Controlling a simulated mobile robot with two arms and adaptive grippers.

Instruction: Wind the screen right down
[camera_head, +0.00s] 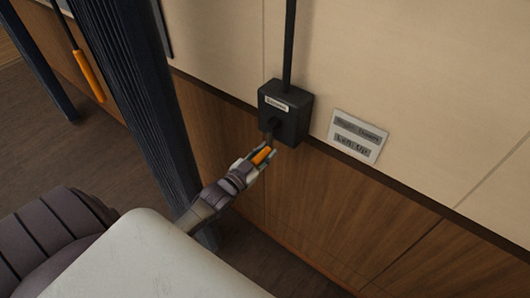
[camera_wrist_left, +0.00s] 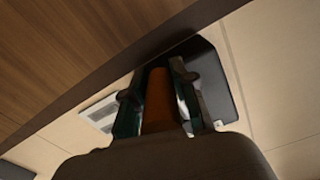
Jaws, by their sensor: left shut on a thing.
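A black winder box (camera_head: 285,112) with a small white label is fixed to the wall, with a dark rod rising from its top. A crank with an orange handle (camera_head: 262,155) comes out at its lower front. My left gripper (camera_head: 261,158) is shut on the orange handle, just below the box. In the left wrist view the orange handle (camera_wrist_left: 158,100) stands between the two fingers (camera_wrist_left: 158,105), with the black box (camera_wrist_left: 215,80) behind. A sign (camera_head: 357,136) right of the box has two lines; the lower seems to read "Left: Up". The screen is not recognisable, and my right gripper is not in view.
A dark ribbed column (camera_head: 135,95) stands left of the box, close to my left arm. Another orange handle (camera_head: 89,76) hangs on a dark rod further left. The wood-panelled lower wall (camera_head: 340,215) is clear right of my gripper.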

